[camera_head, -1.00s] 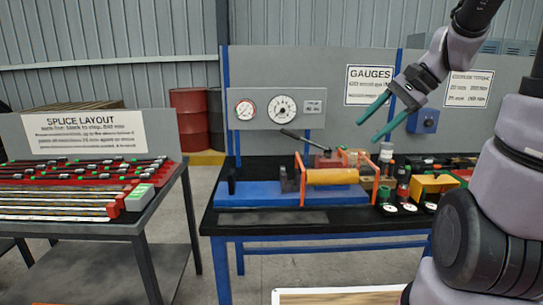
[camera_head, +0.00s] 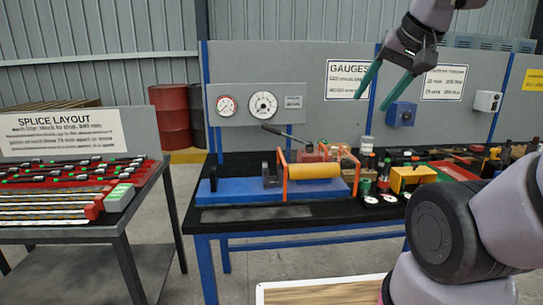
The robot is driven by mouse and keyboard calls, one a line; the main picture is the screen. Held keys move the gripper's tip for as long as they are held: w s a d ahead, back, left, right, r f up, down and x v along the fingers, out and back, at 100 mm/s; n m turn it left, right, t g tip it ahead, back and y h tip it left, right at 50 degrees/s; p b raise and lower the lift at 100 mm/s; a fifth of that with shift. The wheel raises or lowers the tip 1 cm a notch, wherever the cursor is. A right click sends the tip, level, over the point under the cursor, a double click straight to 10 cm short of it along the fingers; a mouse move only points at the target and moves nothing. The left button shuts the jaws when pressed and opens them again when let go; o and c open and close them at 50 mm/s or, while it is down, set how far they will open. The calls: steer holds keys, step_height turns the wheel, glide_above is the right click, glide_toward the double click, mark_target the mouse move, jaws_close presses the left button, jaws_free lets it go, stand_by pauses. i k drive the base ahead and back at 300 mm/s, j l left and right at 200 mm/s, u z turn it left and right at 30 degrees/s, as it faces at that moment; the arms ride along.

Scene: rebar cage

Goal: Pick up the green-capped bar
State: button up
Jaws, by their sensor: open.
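Several dark bars (camera_head: 75,170), some with small green marks or caps, lie on a red rack (camera_head: 98,200) on the left table. They are small in the picture, and I cannot tell which single one is the green-capped bar. My gripper (camera_head: 371,103) is open and empty, with two green fingers pointing down-left. It is high in the air in front of the grey back panel, to the right of and well apart from the bars.
The left table (camera_head: 120,233) carries a "SPLICE LAYOUT" sign (camera_head: 60,132). The right bench (camera_head: 260,224) holds a blue fixture (camera_head: 240,190) with an orange frame and yellow roller, plus several tools. A floor gap separates the tables. Red drums (camera_head: 167,115) stand behind.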

mark_target(385, 178)
steer(key=i+l+z, duration=0.2)
steer(key=i+l, duration=0.25)
steer(key=i+l+z, duration=0.25)
steer(key=i+l, duration=0.15)
steer(key=i, duration=0.15)
steer(key=z, duration=0.9)
steer(key=j+z, duration=0.2)
